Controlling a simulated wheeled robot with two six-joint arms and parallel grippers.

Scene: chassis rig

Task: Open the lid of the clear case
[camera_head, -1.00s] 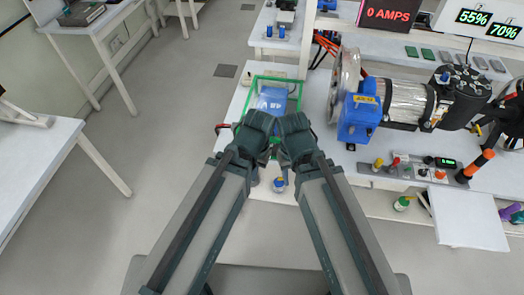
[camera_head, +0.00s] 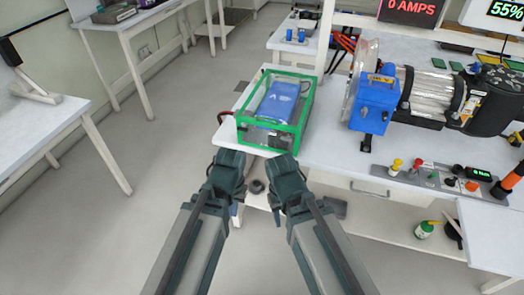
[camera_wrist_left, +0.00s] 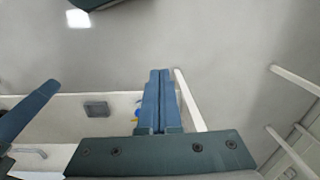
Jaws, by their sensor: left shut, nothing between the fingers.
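The clear case (camera_head: 270,137) has bright green edges and stands at the near left corner of the white bench (camera_head: 340,150). A blue block (camera_head: 278,102) shows inside it. Its green-framed top appears shut. My left gripper (camera_head: 226,183) is in front of the case, to the lower left, apart from it. In the left wrist view its two blue fingers (camera_wrist_left: 158,100) are together with nothing between them. My right gripper (camera_head: 286,185) is in front of the case, lower in the picture. Its fingers are not clear enough to tell its opening.
A motor with a blue housing (camera_head: 374,103) stands right of the case. A panel with coloured knobs (camera_head: 432,178) lies along the bench's front. A green and white bottle (camera_head: 424,230) stands on the lower shelf. The floor at left is free.

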